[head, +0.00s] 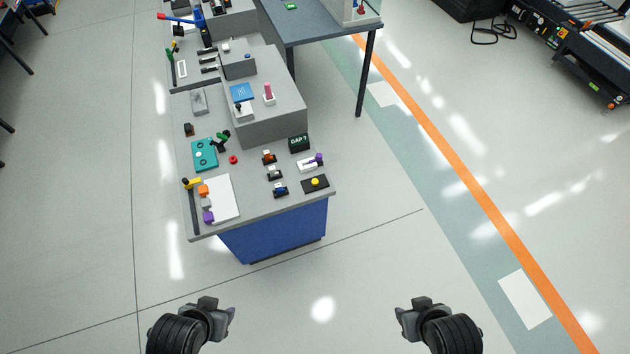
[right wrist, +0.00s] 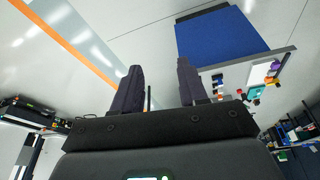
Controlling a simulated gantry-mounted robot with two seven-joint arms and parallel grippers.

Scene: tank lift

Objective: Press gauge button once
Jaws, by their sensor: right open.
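A black box with a round yellow button (head: 315,182) lies at the near right corner of the grey bench top (head: 262,203). A small dark display (head: 299,143) with green lettering, seemingly "GAP ?", stands behind it. I cannot tell for sure which part is the gauge button. My left gripper (head: 220,309) is open and empty over the floor, in front of the bench. My right gripper (head: 411,309) is open and empty, in front and to the right of the bench. In the right wrist view its two dark fingers (right wrist: 158,84) are apart with nothing between them.
Around the button are a purple-handled part (head: 312,161), several small clamps, a red ring (head: 233,159), a teal plate (head: 205,154) and a white board (head: 222,198) with coloured blocks. A grey raised block (head: 275,128) stands behind. Floor before the bench is clear.

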